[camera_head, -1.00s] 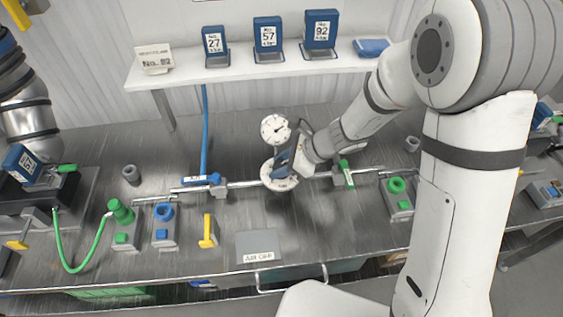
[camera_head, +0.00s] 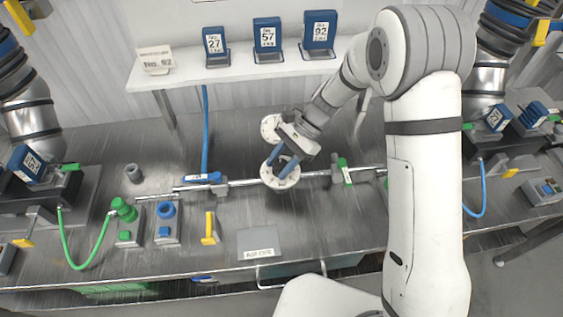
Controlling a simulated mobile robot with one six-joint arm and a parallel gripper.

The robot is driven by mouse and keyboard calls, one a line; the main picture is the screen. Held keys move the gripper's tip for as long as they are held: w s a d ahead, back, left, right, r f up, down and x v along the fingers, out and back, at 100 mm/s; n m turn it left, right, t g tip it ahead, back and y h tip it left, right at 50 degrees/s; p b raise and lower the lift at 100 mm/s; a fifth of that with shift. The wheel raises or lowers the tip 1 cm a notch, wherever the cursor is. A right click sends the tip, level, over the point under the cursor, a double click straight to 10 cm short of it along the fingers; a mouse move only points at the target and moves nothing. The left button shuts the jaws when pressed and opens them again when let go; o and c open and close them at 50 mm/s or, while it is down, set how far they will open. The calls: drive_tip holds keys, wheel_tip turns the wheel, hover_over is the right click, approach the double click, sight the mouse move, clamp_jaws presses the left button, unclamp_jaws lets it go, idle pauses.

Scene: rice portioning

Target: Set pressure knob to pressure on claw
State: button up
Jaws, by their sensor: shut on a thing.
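A round white dial plate (camera_head: 268,178) lies around the pressure knob on the pipe at the middle of the bench. My gripper (camera_head: 281,168) comes down from the upper right, its blue fingers shut on the knob. The fingers hide the knob and part of the scale, so its setting cannot be read. A white round gauge (camera_head: 267,130) stands just behind, partly covered by my gripper. Blue claw blocks marked 27 (camera_head: 214,42), 57 (camera_head: 267,36) and 92 (camera_head: 319,30) stand on the shelf; their small print is too small to read.
The bench holds a blue valve (camera_head: 202,178), a green valve (camera_head: 345,171), a green button box (camera_head: 124,232), a blue button box (camera_head: 164,231) and a yellow lever (camera_head: 209,229). Bare bench lies front right of the dial.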

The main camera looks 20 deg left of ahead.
drive_tip(key=shift+w+a+r+n+h, duration=0.15)
drive_tip(key=shift+n+h, duration=0.25)
drive_tip(key=shift+n, duration=0.2)
drive_tip(key=o, duration=1)
drive_tip(key=shift+c, duration=0.2)
drive_tip(key=b+v, duration=0.1)
drive_tip(key=v, duration=0.6)
drive_tip(key=shift+w+d+r, duration=0.15)
drive_tip(key=shift+w+d, duration=0.1)
drive_tip(key=shift+w, duration=0.05)
